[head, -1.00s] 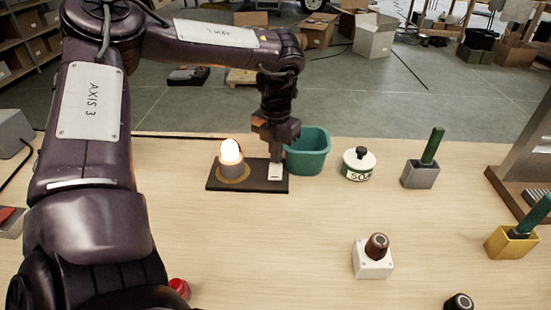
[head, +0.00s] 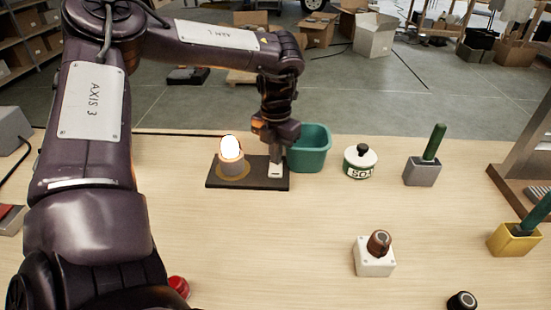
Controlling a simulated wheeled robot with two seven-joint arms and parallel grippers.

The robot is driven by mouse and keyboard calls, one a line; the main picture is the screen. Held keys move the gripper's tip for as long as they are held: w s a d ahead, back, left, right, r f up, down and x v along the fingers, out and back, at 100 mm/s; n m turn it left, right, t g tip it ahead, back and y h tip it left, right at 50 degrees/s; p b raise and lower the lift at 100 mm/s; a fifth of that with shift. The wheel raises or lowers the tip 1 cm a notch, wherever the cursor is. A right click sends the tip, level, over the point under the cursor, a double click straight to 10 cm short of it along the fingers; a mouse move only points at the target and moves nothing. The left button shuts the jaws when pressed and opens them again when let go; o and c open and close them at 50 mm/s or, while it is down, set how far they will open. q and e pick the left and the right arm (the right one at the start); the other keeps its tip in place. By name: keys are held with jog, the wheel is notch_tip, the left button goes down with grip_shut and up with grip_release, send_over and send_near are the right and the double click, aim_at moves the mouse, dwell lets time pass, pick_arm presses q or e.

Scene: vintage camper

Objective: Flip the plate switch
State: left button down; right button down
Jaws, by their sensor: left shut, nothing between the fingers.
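A dark plate (head: 240,184) lies flat on the wooden table. A lit bulb (head: 230,148) stands in a round holder on its left part. A small white switch (head: 275,171) sits at its right end. My left gripper (head: 275,157) points down right over the switch, shut and empty, with its tips at or just above it. I cannot tell whether they touch, and the gripper partly hides the switch. My right gripper is not in view.
A teal bin (head: 311,150) stands close right of the gripper. Further right are a white-and-green lidded jar (head: 360,164), a grey block with green handle (head: 422,172), a white box with brown knob (head: 373,262) and a yellow block (head: 514,240).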

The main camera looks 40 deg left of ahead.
pick_arm(q)
jog(key=shift+a+f, duration=0.1)
jog(key=shift+f, duration=0.15)
jog(key=shift+s, duration=0.1)
jog(key=shift+d+r+p, duration=0.2)
jog(key=shift+r+p, duration=0.5)
jog(key=shift+r, duration=0.25)
jog(key=shift+r+p, duration=2.1)
jog(key=shift+r, duration=0.6)
jog(key=shift+f, duration=0.1)
